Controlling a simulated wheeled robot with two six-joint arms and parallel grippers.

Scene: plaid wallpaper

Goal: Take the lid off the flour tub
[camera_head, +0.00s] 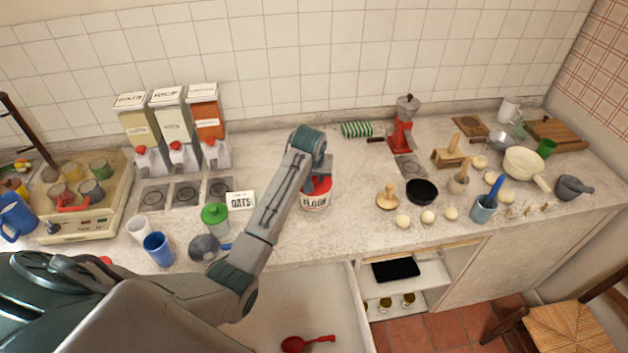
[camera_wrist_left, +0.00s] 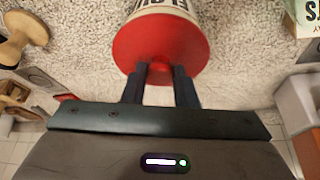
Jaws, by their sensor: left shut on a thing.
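The flour tub (camera_head: 314,203) stands on the counter near the middle of the head view, white with a dark FLOUR label. Its red lid (camera_head: 323,186) sits on top, partly hidden by my left arm. In the left wrist view the lid (camera_wrist_left: 185,42) fills the upper middle, with the tub's label (camera_wrist_left: 165,5) beyond its edge. My left gripper (camera_wrist_left: 160,73) is shut on the lid's red knob. No gap between lid and tub can be made out. My right gripper is not in view.
Cereal dispensers (camera_head: 172,122) stand behind left. Counter just right of the tub is clear.

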